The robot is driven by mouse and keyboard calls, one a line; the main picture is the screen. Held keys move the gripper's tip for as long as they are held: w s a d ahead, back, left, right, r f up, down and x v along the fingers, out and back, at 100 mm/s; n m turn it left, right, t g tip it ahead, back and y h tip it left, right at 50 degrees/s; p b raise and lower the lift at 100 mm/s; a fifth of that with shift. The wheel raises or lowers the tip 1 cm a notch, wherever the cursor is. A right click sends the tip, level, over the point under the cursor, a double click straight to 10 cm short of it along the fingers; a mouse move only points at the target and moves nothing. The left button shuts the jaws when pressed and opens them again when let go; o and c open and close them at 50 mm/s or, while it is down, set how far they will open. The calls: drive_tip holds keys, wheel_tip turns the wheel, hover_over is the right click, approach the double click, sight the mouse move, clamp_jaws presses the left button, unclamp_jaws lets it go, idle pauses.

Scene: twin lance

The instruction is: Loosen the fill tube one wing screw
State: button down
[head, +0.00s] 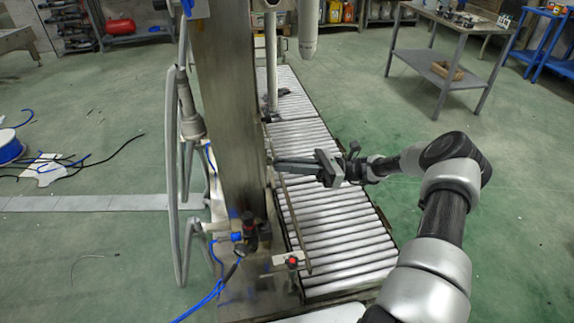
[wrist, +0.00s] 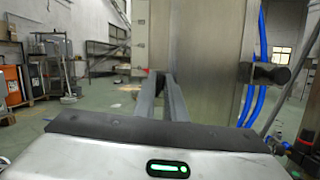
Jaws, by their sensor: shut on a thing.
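My gripper (head: 277,164) reaches in from the right over the roller conveyor, with its long fingers pointing left at the steel column (head: 228,110). In the wrist view the fingers (wrist: 163,78) run forward close together, and their tips meet a small dark part at the column's edge. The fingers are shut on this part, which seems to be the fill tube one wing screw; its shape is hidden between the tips. Two pale vertical tubes stand behind the gripper, one nearer the column (head: 271,62) and one farther right (head: 307,30).
The roller conveyor (head: 335,235) runs under my arm. A thin rod (head: 292,215) slants along its left side. A red-knobbed clamp (head: 291,262) and blue hoses (head: 208,300) are low by the column. A dark knob (wrist: 268,74) sticks out at right.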

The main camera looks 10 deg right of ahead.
drive_tip(key=shift+s+a+n+g, duration=0.1)
drive_tip(key=shift+a+n+g, duration=0.3)
drive_tip(key=shift+a+n, duration=0.2)
drive_tip(key=n+g, duration=0.1)
drive_tip(key=n, duration=0.4)
drive_tip(key=shift+n+g, duration=0.3)
drive_tip(key=shift+g, duration=0.1)
drive_tip(key=c, duration=1.9)
unclamp_jaws()
drive_tip(key=shift+f, duration=0.1)
drive_tip(key=shift+d, duration=3.25)
